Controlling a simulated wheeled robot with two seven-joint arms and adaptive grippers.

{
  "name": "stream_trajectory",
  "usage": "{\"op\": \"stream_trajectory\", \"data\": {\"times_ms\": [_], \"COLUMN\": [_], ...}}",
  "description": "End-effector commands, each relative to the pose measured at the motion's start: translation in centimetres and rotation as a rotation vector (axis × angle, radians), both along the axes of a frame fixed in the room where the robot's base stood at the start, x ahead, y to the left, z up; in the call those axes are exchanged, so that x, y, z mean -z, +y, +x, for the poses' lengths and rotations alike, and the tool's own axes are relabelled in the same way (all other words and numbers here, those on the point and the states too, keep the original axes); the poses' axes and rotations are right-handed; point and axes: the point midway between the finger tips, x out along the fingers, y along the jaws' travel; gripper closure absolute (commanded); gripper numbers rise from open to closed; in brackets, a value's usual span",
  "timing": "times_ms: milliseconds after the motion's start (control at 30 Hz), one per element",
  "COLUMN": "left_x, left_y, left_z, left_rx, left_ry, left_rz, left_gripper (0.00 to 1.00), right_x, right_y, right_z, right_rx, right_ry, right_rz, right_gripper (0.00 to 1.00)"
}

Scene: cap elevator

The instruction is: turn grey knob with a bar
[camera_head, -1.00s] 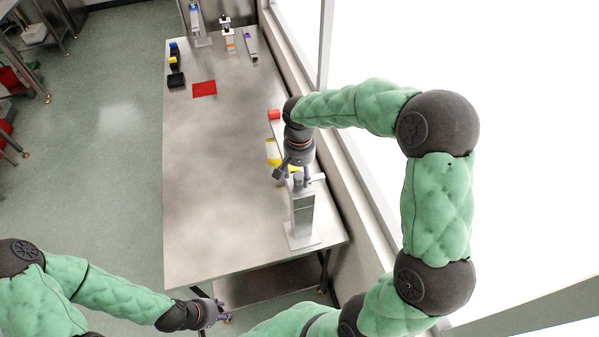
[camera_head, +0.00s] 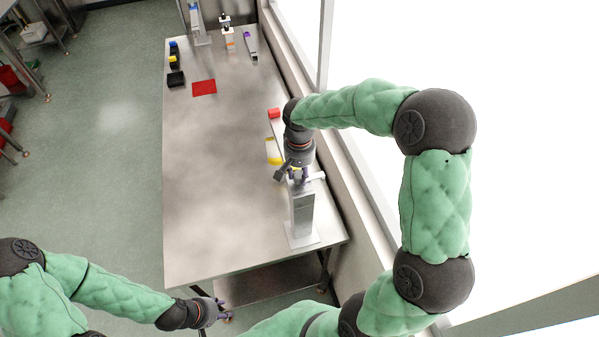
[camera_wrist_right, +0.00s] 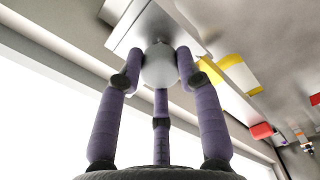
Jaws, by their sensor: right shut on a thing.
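The grey knob (camera_wrist_right: 160,65) shows in the right wrist view as a rounded grey piece between the three purple fingers of my right gripper (camera_wrist_right: 160,72). The fingers are shut on it. Behind it is the flat pale-grey body of its stand. In the head view, the upright grey stand (camera_head: 302,212) is at the near right of the table, with my right gripper (camera_head: 297,175) at its top. A pale bar (camera_head: 318,176) sticks out to the right there; the knob itself is mostly hidden. My left gripper (camera_head: 222,311) hangs empty off the table's near edge, its fingers apart.
Yellow-and-white (camera_head: 273,152) and red (camera_head: 274,114) pieces lie beyond the right gripper. A red mat (camera_head: 204,88), dark blocks (camera_head: 176,79) and upright devices (camera_head: 228,38) are at the far end. The window ledge borders the right; the table's left middle is clear.

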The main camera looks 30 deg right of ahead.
Motion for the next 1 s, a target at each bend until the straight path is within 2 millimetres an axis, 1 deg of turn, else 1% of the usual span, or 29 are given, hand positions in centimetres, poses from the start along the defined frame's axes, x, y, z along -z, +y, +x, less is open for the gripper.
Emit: {"op": "stream_trajectory", "data": {"times_ms": [267, 600, 1000], "left_x": [0.5, 0.9, 1.1], "left_y": [0.0, 0.0, 0.0], "left_z": [0.0, 0.0, 0.0], "left_rx": [0.0, 0.0, 0.0], "left_ry": [0.0, 0.0, 0.0], "left_rz": [0.0, 0.0, 0.0], "left_gripper": [0.6, 0.6, 0.6], "right_x": [0.1, 0.1, 0.1], "right_y": [0.1, 0.1, 0.1], "right_z": [0.0, 0.0, -0.1], "right_rx": [-0.154, -0.469, -0.849], "right_ry": [0.001, 0.0, 0.002], "right_rz": [0.0, 0.001, 0.002], "right_gripper": [1.0, 1.0, 1.0]}}
